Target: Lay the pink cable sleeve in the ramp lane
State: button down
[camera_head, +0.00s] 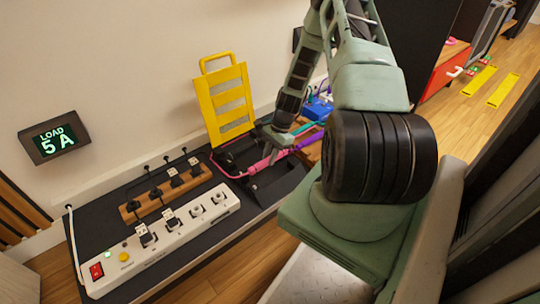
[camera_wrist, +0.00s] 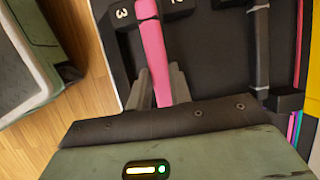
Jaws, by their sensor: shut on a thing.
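The pink cable sleeve (camera_head: 262,163) lies across the black ramp base (camera_head: 280,187) in the head view. My gripper (camera_head: 272,139) is above it there. In the wrist view, the pink sleeve (camera_wrist: 152,45) runs between the two fingers of my gripper (camera_wrist: 160,88), which is shut on it. The ramp base also shows in the wrist view (camera_wrist: 215,60), with white numbers 3 and 2 at the top. The sleeve passes beside the 3. Whether it sits down in a lane or above it, I cannot tell.
A yellow slotted panel with a handle (camera_head: 213,100) stands upright behind the ramp. A white power strip (camera_head: 160,238) with several plugs and a wooden block (camera_head: 165,193) with plugs lie at left. A purple sleeve (camera_head: 308,141) lies to the right. A wall display (camera_head: 54,138) reads LOAD 5 A.

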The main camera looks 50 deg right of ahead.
jog(key=shift+f+b, duration=1.1)
jog(key=shift+f, duration=1.55)
jog(key=c, duration=1.2)
grip_release()
jog(key=shift+r, duration=0.1)
jog(key=p+v, duration=0.8)
jog(key=v, duration=0.9)
jog(key=shift+d+r, duration=0.1)
jog(key=shift+d, duration=0.1)
